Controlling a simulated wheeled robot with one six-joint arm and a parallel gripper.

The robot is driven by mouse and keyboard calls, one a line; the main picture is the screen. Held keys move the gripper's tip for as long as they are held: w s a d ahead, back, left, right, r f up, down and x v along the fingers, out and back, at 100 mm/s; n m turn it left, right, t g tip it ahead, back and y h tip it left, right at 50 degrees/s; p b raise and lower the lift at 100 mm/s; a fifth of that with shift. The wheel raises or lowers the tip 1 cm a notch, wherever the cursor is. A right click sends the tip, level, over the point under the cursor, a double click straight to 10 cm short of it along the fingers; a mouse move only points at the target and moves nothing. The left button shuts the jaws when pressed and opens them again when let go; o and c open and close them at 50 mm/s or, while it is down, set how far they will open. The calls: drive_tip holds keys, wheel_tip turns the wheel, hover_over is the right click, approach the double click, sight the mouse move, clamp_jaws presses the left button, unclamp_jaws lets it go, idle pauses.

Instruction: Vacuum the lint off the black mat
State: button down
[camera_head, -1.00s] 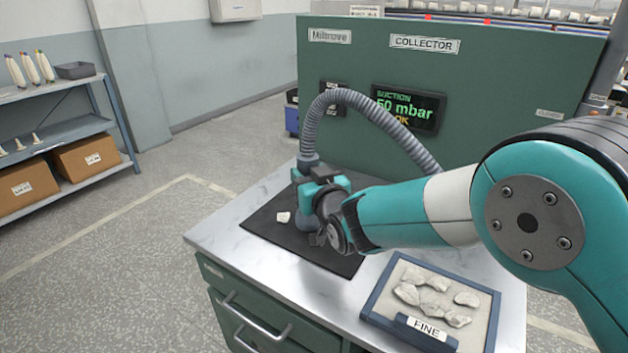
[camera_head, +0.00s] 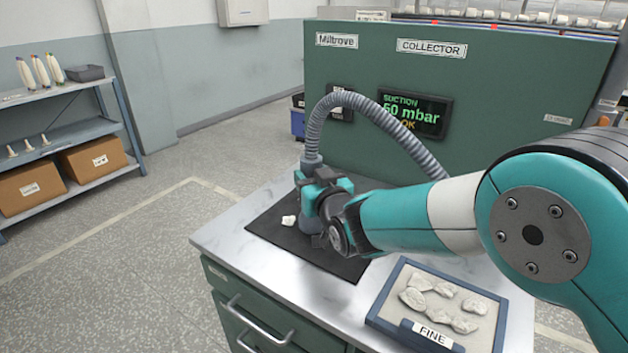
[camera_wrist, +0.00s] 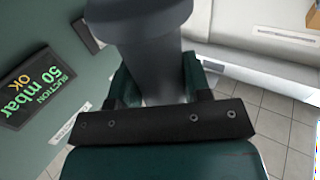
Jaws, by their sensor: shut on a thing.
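The black mat (camera_head: 335,264) lies on the metal bench top. A small white tuft of lint (camera_head: 289,220) sits on it, just left of the nozzle. My gripper (camera_head: 318,186) is shut on the grey vacuum nozzle (camera_head: 311,212), which stands about upright over the mat. I cannot tell whether its mouth touches the mat. The ribbed grey hose (camera_head: 345,98) arches from the nozzle to the right, towards the collector. In the wrist view the grey nozzle body (camera_wrist: 150,45) fills the space between my jaws. My arm hides the mat's right part.
A blue-framed tray (camera_head: 377,316) labelled FINE holds several white lint pieces at the bench's front right. The green collector (camera_head: 350,65) stands behind; its screen (camera_head: 415,112) reads SUCTION 50 mbar OK. A shelf (camera_head: 60,138) stands far left, with open floor between.

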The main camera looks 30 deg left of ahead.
drive_tip(key=a+b, duration=0.4)
drive_tip(key=a, duration=0.3)
drive_tip(key=shift+w, duration=0.35)
idle(0.9)
